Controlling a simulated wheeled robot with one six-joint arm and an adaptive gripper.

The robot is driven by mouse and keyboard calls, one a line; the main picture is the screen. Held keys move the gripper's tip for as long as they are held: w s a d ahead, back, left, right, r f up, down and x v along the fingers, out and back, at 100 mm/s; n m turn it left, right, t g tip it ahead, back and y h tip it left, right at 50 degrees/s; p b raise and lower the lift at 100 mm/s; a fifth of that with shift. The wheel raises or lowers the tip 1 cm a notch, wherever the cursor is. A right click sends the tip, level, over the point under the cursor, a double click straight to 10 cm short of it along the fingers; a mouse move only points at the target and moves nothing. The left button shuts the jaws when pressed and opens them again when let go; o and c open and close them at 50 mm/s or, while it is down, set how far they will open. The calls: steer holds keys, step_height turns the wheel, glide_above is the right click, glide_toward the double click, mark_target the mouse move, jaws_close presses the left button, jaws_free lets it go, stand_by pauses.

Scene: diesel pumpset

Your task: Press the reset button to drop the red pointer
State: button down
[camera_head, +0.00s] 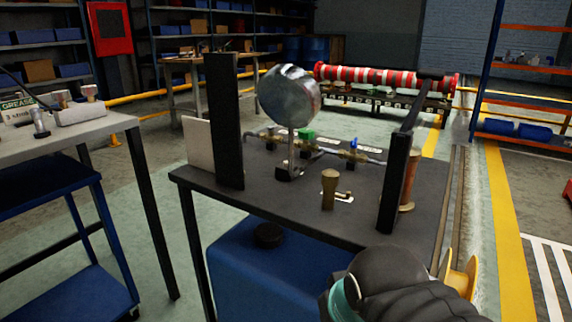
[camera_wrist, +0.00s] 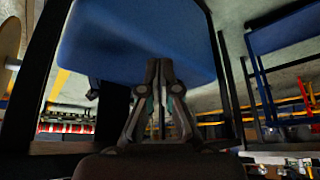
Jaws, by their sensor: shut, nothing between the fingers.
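A round silver gauge-like disc (camera_head: 289,96) stands on a thin post on the dark table (camera_head: 275,200). Its shiny, plain side faces the head view. I see no red pointer and no reset button that I can make out in either view. My gripper (camera_wrist: 160,68) is shut and empty in the wrist view, its fingers in front of a blue tank (camera_wrist: 135,35). The blue tank also shows under the table in the head view (camera_head: 250,275). In the head view my dark arm fills the bottom right, low in front of the table, and the fingertips cannot be made out.
Black uprights (camera_head: 224,120) and (camera_head: 396,185) rise from the table. A brass fitting (camera_head: 329,190) and a pipe with valves (camera_head: 318,147) are on top. A second table (camera_head: 75,130) with a blue trolley is at left. Open floor with a yellow stripe (camera_head: 505,215) lies at right.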

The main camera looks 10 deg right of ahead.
mark_target(286, 164)
steer(key=shift+r, duration=0.1)
stand_by(0.3)
steer(key=w+r+n, duration=0.1)
steer(key=w+r, duration=0.2)
steer(key=r, duration=0.2)
steer(key=w+d+r+n+t, duration=0.1)
steer(key=w+r, duration=0.3)
steer(key=r, duration=0.2)
steer(key=w+d+r+n, duration=0.1)
steer(key=w+r, duration=0.2)
steer(key=r, duration=0.3)
steer(key=shift+w+r+t, duration=0.25)
steer(key=shift+w+t, duration=0.15)
steer(key=w+d+r+n+t, duration=0.1)
steer(key=w+d+r+n, duration=0.1)
steer(key=w+r, duration=0.45)
steer(key=w+d+r+n+t, duration=0.1)
steer(key=w+d+r+n, duration=0.15)
steer(key=r, duration=0.75)
steer(key=w+a+f+n+g+y+p, duration=0.1)
steer(key=w+f+g+y+p, duration=0.3)
steer(key=w, duration=0.6)
steer(key=shift+w+a+f+g+y, duration=0.25)
steer(key=shift+w+f+g+y, duration=0.1)
steer(key=shift+f+g+y, duration=0.45)
steer(key=shift+f, duration=0.15)
